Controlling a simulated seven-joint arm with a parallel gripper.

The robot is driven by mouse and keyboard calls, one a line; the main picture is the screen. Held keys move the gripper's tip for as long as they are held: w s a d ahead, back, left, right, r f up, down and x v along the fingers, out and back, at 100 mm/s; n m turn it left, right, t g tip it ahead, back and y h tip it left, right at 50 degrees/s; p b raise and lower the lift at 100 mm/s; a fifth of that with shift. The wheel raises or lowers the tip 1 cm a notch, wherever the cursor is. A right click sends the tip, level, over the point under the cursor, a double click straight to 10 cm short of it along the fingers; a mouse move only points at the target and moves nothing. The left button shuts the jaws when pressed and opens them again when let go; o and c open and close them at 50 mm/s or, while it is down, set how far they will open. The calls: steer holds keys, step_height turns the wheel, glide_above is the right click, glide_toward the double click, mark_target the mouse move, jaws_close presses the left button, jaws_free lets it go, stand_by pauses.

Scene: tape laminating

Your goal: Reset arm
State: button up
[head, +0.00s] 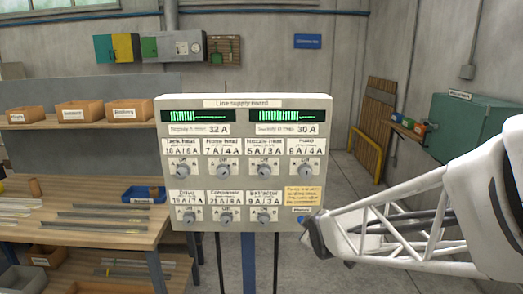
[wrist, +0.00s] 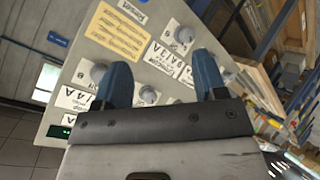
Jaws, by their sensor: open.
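The line supply board (head: 247,185) stands upright in the middle of the head view, with two green bar displays (head: 199,115) above two rows of round grey knobs (head: 182,171). A yellow note (head: 303,195) sits at its lower right, with a small blue part (head: 302,218) below it. My gripper (head: 316,234) is at the board's lower right corner. In the wrist view my gripper (wrist: 164,78) shows two blue fingers spread apart with nothing between them. The board (wrist: 160,25) looks tilted behind the fingers, which hide part of it. I cannot tell if they touch it.
A wooden workbench (head: 90,235) with metal strips and a blue bin (head: 143,195) stands at the left. A shelf above holds labelled wooden boxes (head: 80,112). A green cabinet (head: 465,125) and a yellow frame (head: 366,155) are at the right. Floor shows between the board and the wall.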

steer(key=s+d+r+m+g, duration=0.1)
steer(key=s+m+g, duration=0.1)
steer(key=s, duration=0.7)
steer(key=s+d+r+m+g, duration=0.2)
steer(key=s+m, duration=0.3)
steer(key=s, duration=0.5)
steer(key=s+d+r+m+g+h, duration=0.1)
steer(key=s+m+g, duration=0.3)
steer(key=s, duration=0.5)
steer(key=shift+s+d+r, duration=0.2)
steer(key=shift+d+r, duration=0.1)
steer(key=shift+r, duration=0.45)
